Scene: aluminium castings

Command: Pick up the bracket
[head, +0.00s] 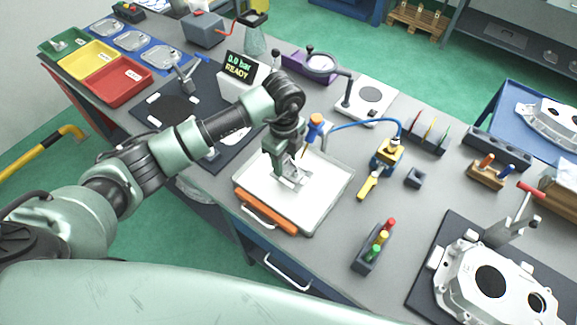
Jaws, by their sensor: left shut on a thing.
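The bracket (291,179) is a small pale metal piece at the white tray in the middle of the bench. My left gripper (287,170) points down over the tray and is shut on the bracket. The gripper body hides part of the bracket, and I cannot tell whether it touches the tray surface. The tray (322,205) has a white floor with an orange strip along its front edge. My right gripper is not in view.
A yellow tool (387,156) with a blue hose lies right of the tray. A holder with coloured pegs (374,246) stands nearer. A large casting (495,283) with a red-handled clamp sits at right. Green, yellow and red bins (117,82) are at the far left.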

